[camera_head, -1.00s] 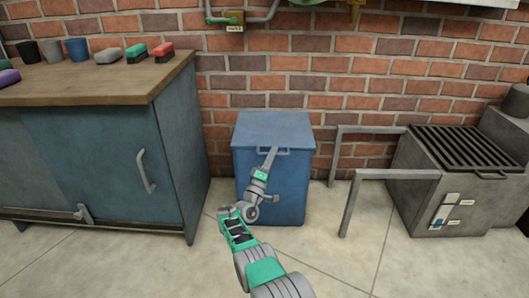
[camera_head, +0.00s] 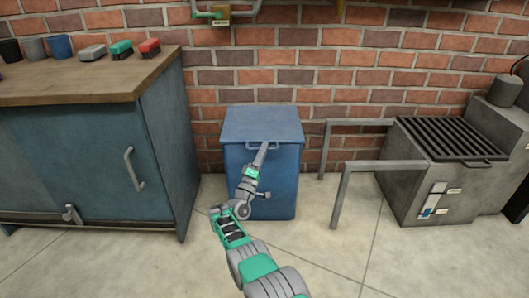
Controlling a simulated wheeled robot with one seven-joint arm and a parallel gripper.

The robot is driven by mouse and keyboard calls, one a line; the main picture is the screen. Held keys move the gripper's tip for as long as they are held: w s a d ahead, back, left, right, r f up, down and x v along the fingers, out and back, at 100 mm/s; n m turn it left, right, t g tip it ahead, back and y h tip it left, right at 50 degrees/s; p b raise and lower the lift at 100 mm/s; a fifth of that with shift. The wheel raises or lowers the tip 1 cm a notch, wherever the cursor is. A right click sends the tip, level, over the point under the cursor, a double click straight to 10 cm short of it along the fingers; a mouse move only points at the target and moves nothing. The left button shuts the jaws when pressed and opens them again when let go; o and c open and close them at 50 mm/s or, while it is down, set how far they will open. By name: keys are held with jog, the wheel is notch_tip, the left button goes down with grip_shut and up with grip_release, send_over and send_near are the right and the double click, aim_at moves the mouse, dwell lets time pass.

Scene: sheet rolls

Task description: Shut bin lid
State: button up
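The blue bin (camera_head: 285,185) stands on the floor against the brick wall. Its blue lid (camera_head: 262,123) lies flat across the top, and no gap shows between lid and bin from here. A handle (camera_head: 274,147) sits at the lid's front edge. My gripper (camera_head: 263,148) is in front of the bin, with its tip at the handle. My arm hides part of the bin's front. The fingers are too small and edge-on to tell whether they are open, shut or touching the handle.
A blue cabinet (camera_head: 165,150) with a wooden top (camera_head: 90,82) stands to the left, with several cups and brushes on it. To the right are grey metal rails (camera_head: 345,185) and a grey grill unit (camera_head: 440,170). Bare floor (camera_head: 330,265) lies in front.

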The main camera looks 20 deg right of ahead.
jog(key=p+v, duration=0.2)
jog(key=v, duration=0.6)
